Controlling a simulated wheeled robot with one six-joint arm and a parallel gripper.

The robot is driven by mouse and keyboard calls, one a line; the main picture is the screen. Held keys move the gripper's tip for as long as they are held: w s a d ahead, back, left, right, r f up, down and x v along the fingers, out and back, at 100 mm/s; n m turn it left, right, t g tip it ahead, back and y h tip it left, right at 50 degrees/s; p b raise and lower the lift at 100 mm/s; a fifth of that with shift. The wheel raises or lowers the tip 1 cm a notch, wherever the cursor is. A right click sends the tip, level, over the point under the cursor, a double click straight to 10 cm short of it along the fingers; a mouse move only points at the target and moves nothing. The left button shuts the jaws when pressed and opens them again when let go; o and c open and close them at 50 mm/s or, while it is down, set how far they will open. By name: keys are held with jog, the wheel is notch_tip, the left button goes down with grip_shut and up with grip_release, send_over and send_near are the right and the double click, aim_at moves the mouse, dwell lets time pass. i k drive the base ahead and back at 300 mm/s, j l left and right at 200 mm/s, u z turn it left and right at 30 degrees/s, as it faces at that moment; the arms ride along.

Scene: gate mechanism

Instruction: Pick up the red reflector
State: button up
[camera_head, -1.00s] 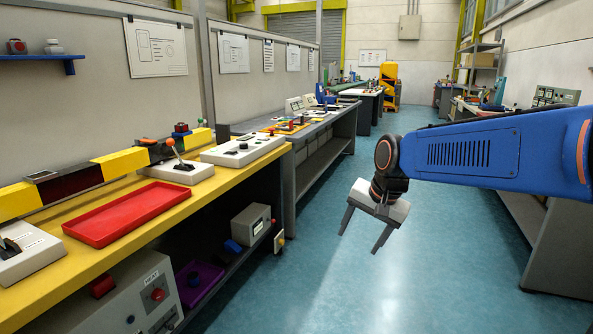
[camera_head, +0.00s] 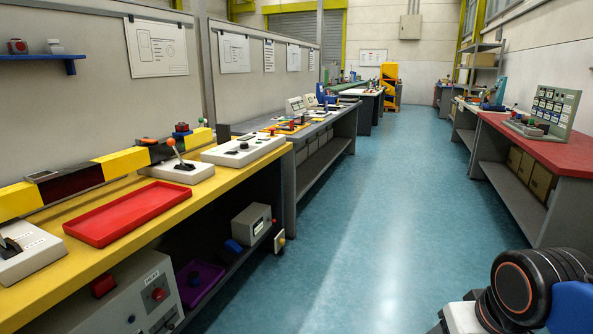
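I cannot tell for sure which thing is the red reflector. Small red candidates are a dark red block (camera_head: 17,46) on the blue wall shelf, a small red-topped blue piece (camera_head: 181,129) on the yellow-and-black barrier (camera_head: 125,163), and a red piece (camera_head: 103,285) on the lower level under the yellow bench. The red tray (camera_head: 127,212) on the bench looks empty. My gripper (camera_head: 458,318) is at the bottom right corner, with only its pale body partly showing. Its fingers are out of frame. It is far from all these pieces.
Lever boxes (camera_head: 176,169) and a white control box (camera_head: 243,148) stand on the yellow bench (camera_head: 160,228). A purple tray (camera_head: 199,282) is below. A red-topped bench (camera_head: 530,137) stands at right. The blue floor (camera_head: 365,190) between is clear.

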aim_at(105, 283)
jog(key=u, duration=1.55)
jog(key=i+l+u, duration=0.1)
jog(key=i+l, duration=0.2)
